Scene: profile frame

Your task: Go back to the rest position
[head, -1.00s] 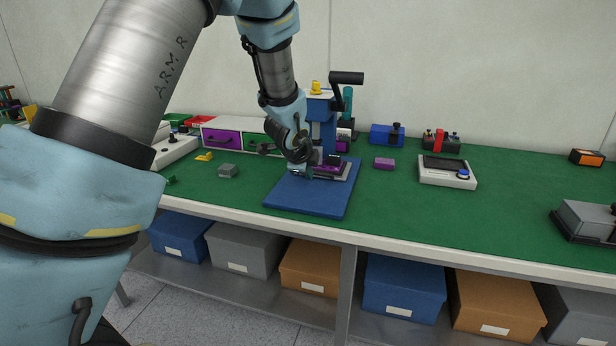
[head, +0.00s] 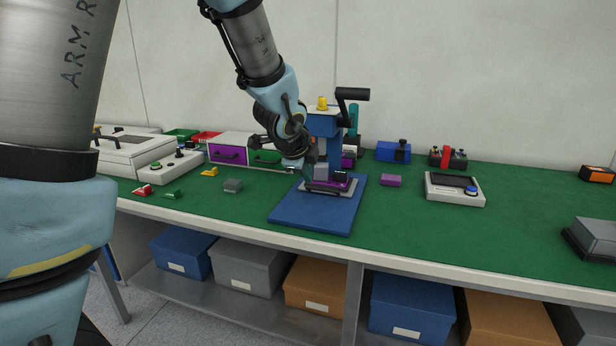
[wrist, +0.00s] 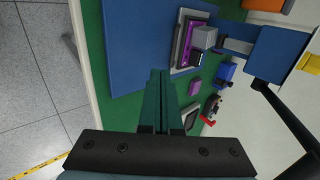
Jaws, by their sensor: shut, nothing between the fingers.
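My gripper shows in the wrist view as two dark green fingers (wrist: 159,78) pressed together with nothing between them. In the head view my gripper (head: 294,165) is at the left of the blue press (head: 324,127), above the bench and clear of the fixture. The press stands on a blue base plate (head: 310,217), with a black lever handle (head: 353,94) at its top. On the plate is a grey and purple fixture (head: 328,186) with a grey block (head: 321,171) and a black part; it also shows in the wrist view (wrist: 190,40).
A purple block (head: 391,180) and a white control box (head: 454,189) lie right of the press. Bins stand on the shelf below. The green right half is largely clear.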

